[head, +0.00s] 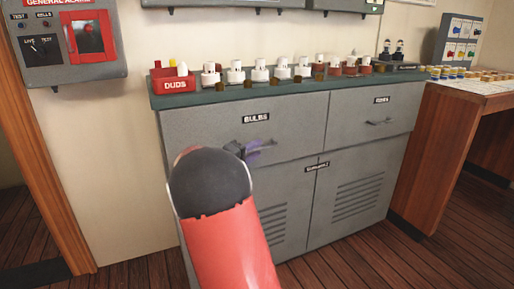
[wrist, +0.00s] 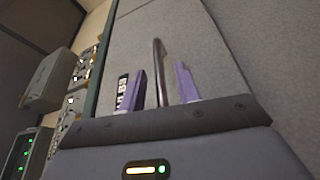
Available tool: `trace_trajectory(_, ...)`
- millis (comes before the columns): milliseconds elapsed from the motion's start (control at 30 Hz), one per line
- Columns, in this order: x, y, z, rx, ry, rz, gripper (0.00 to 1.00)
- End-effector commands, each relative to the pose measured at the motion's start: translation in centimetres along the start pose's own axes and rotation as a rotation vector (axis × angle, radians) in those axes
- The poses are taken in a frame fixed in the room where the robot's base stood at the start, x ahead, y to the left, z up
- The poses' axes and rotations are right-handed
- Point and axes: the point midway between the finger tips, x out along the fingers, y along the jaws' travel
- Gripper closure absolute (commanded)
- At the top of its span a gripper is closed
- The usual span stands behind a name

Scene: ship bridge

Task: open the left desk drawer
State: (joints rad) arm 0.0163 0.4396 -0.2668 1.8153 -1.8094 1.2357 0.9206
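The left drawer (head: 290,115), labelled BULBS, is the upper left front of a grey cabinet and looks flush with it. Its metal bar handle (wrist: 158,70) shows in the wrist view, running between the two purple fingers of my gripper (wrist: 162,78). The fingers are apart with gaps on both sides of the bar. In the head view my gripper (head: 252,152) is at the lower middle of the drawer front, and my red arm hides part of it and much of the handle.
The right drawer (head: 384,118) has its own handle (head: 380,122). Vented doors (head: 355,190) sit below. The cabinet top (head: 222,94) holds a red DUDS box (head: 174,83) and several white bulbs. A wooden desk (head: 470,105) stands right; wooden floor (head: 350,265) lies open in front.

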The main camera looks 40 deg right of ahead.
Motion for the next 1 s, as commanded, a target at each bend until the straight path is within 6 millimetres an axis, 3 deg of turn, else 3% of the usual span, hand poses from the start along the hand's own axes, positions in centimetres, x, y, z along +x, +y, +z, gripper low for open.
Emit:
trace_trajectory(200, 1.9, 0.1, 0.0, 0.0, 0.0, 0.0, 0.67)
trace_trajectory(467, 2.1, 0.0, 0.0, -0.001, 0.001, -0.001, 0.67)
trace_trajectory(733, 2.1, 0.0, 0.0, -0.001, 0.001, -0.001, 1.0)
trace_trajectory(1000, 2.1, 0.0, 0.0, -0.001, 0.001, -0.002, 1.0)
